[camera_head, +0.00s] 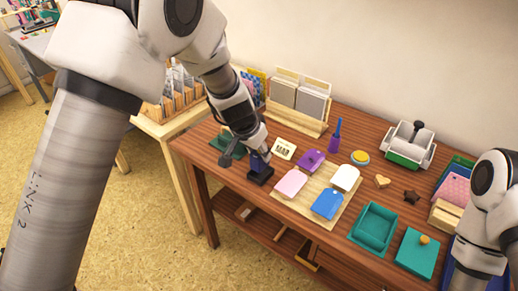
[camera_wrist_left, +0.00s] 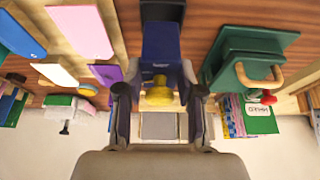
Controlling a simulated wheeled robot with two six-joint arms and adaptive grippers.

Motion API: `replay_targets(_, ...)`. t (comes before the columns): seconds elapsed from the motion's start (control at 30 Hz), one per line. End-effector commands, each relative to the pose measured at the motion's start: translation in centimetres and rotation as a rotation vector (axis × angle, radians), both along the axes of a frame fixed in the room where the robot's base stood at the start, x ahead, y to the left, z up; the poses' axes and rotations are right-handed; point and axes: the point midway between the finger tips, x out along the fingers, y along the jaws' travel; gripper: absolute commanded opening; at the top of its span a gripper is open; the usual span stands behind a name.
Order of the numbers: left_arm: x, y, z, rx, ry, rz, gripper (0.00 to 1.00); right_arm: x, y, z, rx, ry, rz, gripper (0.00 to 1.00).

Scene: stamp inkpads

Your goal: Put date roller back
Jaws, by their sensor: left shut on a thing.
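A dark blue stamp-like device (camera_head: 258,162) with a black base (camera_head: 261,175), apparently the date roller, is at the left part of the wooden table. My left gripper (camera_head: 251,150) is shut on its upper part. In the left wrist view the blue body (camera_wrist_left: 161,45) stands between the two fingers, with a yellow knob (camera_wrist_left: 159,92) on it. The black base looks at or just above the tabletop; I cannot tell whether it touches. My right arm is at the right edge of the head view, and its gripper is out of view.
Pink (camera_head: 291,183), purple (camera_head: 311,160), white (camera_head: 345,178) and blue (camera_head: 327,204) pads lie on a light board right of the device. A green handled item (camera_wrist_left: 252,62) is close beside it. A printed white card (camera_head: 283,149) lies behind. A green tray (camera_head: 373,229) is farther right.

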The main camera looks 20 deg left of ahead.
Motion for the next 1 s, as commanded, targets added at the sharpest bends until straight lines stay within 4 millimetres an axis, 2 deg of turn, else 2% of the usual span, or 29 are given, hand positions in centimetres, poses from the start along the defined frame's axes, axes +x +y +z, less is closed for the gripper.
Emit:
replay_targets(0.03, 0.5, -0.1, 0.0, 0.001, 0.001, -0.001, 0.02, 0.0, 0.0, 0.5, 0.000, 0.000, 0.000, 0.40)
replay_targets(0.2, 0.7, -0.1, -3.1, -0.001, 0.002, 0.001, 0.02, 0.0, 0.0, -0.6, 0.000, 0.001, 0.000, 0.40)
replay_targets(0.27, 0.7, -0.1, -3.8, 0.000, 0.001, 0.001, 0.02, -0.1, 0.0, -0.8, 0.000, 0.001, 0.000, 0.40)
replay_targets(0.67, 0.7, -0.1, -4.2, 0.000, -0.001, 0.001, 0.02, 0.0, 0.0, -1.3, 0.000, 0.000, 0.000, 0.40)
replay_targets(0.7, 0.7, -0.1, -4.1, 0.001, 0.000, 0.001, 0.44, 0.0, 0.0, -1.2, 0.000, 0.001, 0.000, 0.40)
replay_targets(0.77, 0.7, -0.1, -4.1, 0.001, 0.000, 0.001, 0.62, 0.0, 0.0, -1.1, 0.000, 0.001, 0.000, 0.40)
replay_targets(1.0, 0.7, -0.1, -4.1, 0.001, 0.000, 0.000, 0.62, 0.0, 0.0, -1.1, 0.000, 0.001, 0.000, 0.40)
